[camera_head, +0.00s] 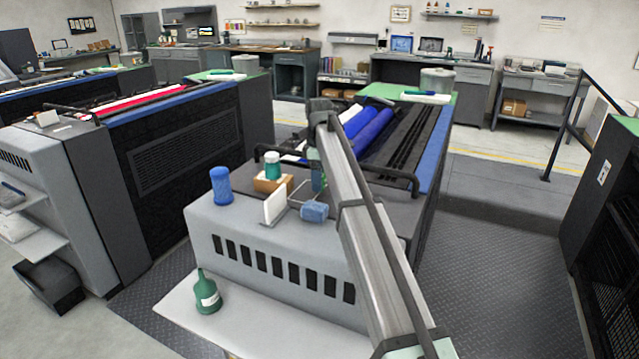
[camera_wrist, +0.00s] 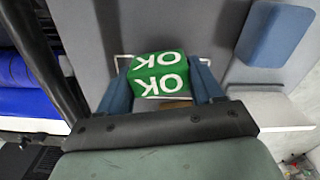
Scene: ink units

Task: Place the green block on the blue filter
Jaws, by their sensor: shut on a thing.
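The green block (camera_wrist: 158,75), with white "OK" lettering, is between the two blue fingers of my gripper (camera_wrist: 160,86) in the wrist view. In the head view my gripper (camera_head: 318,186) is above the grey machine top, with the block mostly hidden. A blue rounded piece (camera_head: 314,211) lies just below the gripper in the head view; a blue piece (camera_wrist: 276,35) also shows at the upper right in the wrist view, apart from the block. A blue upright cylinder (camera_head: 220,185) stands further left. I cannot tell which blue object is the filter.
A green and white jar (camera_head: 272,162) stands on a tan box (camera_head: 272,184) left of the gripper. A white upright panel (camera_head: 274,206) is close by. Black rails and blue rollers (camera_head: 372,130) lie behind. A green bottle (camera_head: 207,292) stands on the lower shelf.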

